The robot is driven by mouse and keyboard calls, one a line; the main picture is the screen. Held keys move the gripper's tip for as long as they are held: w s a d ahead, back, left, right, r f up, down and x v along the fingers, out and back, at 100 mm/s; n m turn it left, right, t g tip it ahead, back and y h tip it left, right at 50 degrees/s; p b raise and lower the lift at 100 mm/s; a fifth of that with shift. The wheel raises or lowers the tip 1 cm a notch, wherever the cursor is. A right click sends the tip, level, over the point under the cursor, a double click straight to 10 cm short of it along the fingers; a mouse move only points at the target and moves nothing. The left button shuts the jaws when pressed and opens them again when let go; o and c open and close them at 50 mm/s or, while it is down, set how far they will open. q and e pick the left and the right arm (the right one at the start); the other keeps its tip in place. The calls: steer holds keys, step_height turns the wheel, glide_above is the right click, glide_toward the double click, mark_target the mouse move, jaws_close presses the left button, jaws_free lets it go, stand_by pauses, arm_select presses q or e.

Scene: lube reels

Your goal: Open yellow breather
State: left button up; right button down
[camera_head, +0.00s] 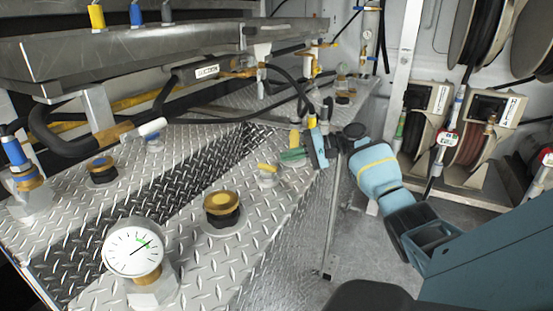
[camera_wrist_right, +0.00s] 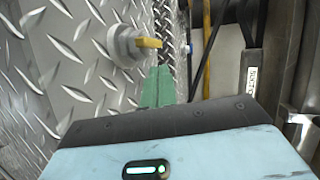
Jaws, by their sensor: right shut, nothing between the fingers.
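A small grey fitting with a yellow handle (camera_head: 267,168) stands on the diamond-plate tank top, just left of my right gripper. In the right wrist view the same yellow handle (camera_wrist_right: 149,42) sticks out sideways from its round grey body. My right gripper (camera_head: 284,156) has green fingers, closed together and empty. In the right wrist view its fingertips (camera_wrist_right: 160,70) lie just below and right of the handle; I cannot tell whether they touch it. A black cap with a yellow-brown top (camera_head: 223,202) stands nearer on the plate. My left gripper is out of view.
A white dial gauge (camera_head: 133,247) stands at the front left. Another yellow-brown-topped cap (camera_head: 100,166) is farther left. A grey metal tray (camera_head: 130,45) and black hoses overhang the back. Hose reels (camera_head: 474,140) stand at the right beyond open floor.

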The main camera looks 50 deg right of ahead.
steer(key=shift+v, duration=1.3)
